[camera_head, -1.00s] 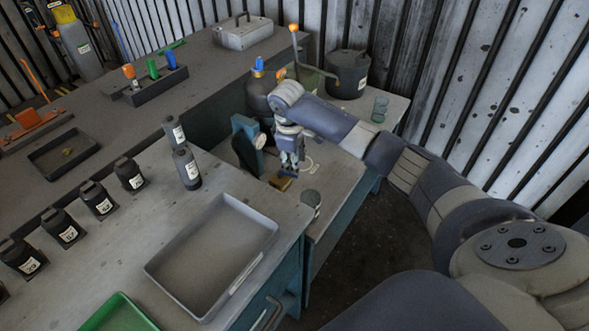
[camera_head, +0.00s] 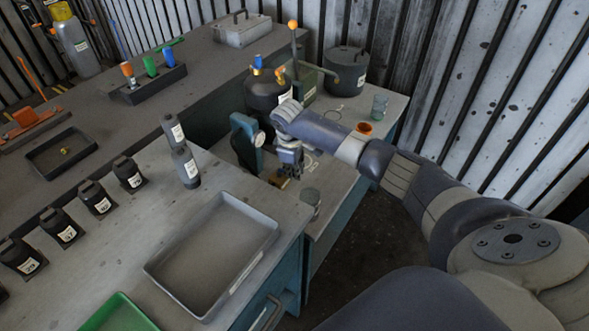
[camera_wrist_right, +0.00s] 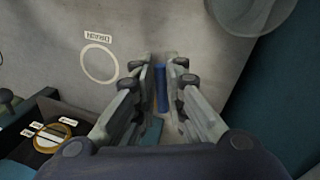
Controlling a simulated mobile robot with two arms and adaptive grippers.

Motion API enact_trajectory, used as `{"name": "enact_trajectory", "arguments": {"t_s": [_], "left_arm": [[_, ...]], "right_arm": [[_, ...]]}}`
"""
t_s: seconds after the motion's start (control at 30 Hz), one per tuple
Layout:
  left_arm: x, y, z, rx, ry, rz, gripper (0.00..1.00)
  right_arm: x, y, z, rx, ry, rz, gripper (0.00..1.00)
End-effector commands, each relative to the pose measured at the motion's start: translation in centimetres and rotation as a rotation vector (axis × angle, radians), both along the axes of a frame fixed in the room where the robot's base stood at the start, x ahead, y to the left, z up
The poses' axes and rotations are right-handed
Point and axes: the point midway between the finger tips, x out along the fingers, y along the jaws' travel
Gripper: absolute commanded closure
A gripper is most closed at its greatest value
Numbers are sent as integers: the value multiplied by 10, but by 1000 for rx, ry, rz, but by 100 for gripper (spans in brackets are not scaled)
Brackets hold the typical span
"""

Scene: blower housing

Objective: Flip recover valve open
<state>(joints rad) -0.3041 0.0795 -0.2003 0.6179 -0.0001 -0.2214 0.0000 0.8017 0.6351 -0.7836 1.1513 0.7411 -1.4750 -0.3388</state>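My right gripper (camera_head: 291,172) points down over the lower bench, beside a teal upright part with a round dial (camera_head: 248,140). In the right wrist view its fingers (camera_wrist_right: 162,90) stand close together with a narrow gap. A blue bar-like piece (camera_wrist_right: 162,92) shows in that gap, at or beyond the fingertips; I cannot tell whether the fingers grip it. A dark tank (camera_head: 268,95) with a blue top (camera_head: 258,62) and an orange part stands behind the gripper. No part in view is clearly readable as the recover valve. My left gripper is not in view.
A small box with a brass part (camera_head: 279,179) and a grey cylinder (camera_head: 309,200) sit close to the gripper. A tall lever with an orange ball (camera_head: 293,25) rises behind. An orange-topped cup (camera_head: 365,128) stands behind my right arm. The grey tray (camera_head: 212,250) is empty.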

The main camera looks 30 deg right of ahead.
Motion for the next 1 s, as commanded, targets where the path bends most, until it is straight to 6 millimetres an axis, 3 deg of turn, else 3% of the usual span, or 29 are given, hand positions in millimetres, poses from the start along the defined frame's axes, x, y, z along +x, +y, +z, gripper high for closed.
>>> {"name": "enact_trajectory", "arguments": {"t_s": [0.17, 0.5, 0.9, 0.93, 1.0], "left_arm": [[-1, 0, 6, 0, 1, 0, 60], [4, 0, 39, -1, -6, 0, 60], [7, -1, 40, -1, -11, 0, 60], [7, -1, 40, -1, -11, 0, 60], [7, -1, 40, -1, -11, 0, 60]], "right_arm": [[-1, 1, 2, 1, 2, -17, 100], [-4, 12, 4, 3, 1, -219, 100], [-5, 13, 0, 1, 0, -257, 100], [-5, 13, 0, 1, 0, -257, 84], [-5, 13, 0, 1, 0, -256, 69]]}}
